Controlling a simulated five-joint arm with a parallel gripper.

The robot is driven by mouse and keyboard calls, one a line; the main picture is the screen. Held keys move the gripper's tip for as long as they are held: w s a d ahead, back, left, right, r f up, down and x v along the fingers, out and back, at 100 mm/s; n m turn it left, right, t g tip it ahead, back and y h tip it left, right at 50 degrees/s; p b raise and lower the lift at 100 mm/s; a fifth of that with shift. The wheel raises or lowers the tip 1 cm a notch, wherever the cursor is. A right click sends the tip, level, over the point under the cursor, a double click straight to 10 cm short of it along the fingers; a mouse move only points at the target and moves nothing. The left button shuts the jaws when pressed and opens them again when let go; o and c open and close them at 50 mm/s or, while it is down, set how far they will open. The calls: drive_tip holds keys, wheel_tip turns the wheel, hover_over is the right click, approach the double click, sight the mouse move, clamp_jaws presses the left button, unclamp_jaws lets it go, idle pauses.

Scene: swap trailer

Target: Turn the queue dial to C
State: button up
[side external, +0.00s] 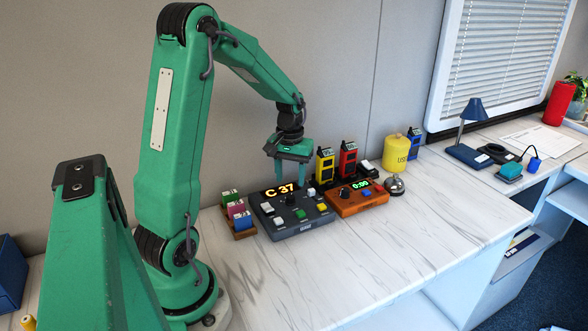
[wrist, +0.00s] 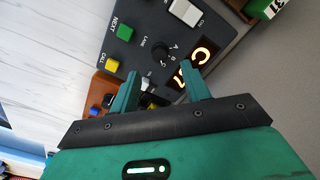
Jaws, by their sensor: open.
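The queue console (side external: 297,222) is a dark grey box on the counter, and its lit display (side external: 279,190) reads "C 37". The queue dial (wrist: 160,52) is a small black knob marked LANE, with letters A, B and C beside it; the small picture does not show its pointer clearly. A green NEXT button (wrist: 125,32) and a yellow CALL button (wrist: 112,65) sit near it. My gripper (side external: 290,181) is open and empty above the console's back part. In the wrist view, my gripper's fingertips (wrist: 159,76) are apart, just below the dial in the picture.
An orange timer box (side external: 358,203) reading 0:00 stands close on the right, with a silver bell (side external: 395,186) beyond. Yellow (side external: 325,166) and red (side external: 347,160) handsets stand behind. A wooden rack (side external: 238,222) of small boxes is on the left. The front counter is clear.

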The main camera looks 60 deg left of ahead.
drive_tip(key=shift+r, duration=0.95)
drive_tip(key=shift+d, duration=0.1)
drive_tip(key=shift+d+r, duration=0.2)
drive_tip(key=shift+r, duration=0.05)
drive_tip(key=s+d+r+m+t, duration=0.2)
drive_tip(key=s+d+r+m, duration=0.2)
drive_tip(key=d, duration=0.6)
drive_tip(key=s+d+r+m+t, duration=0.3)
drive_tip(key=s+d+r, duration=0.4)
drive_tip(key=d, duration=0.3)
drive_tip(key=shift+d+r+m+t, duration=0.3)
drive_tip(key=shift+r+m, duration=0.15)
drive_tip(key=shift+m, duration=0.45)
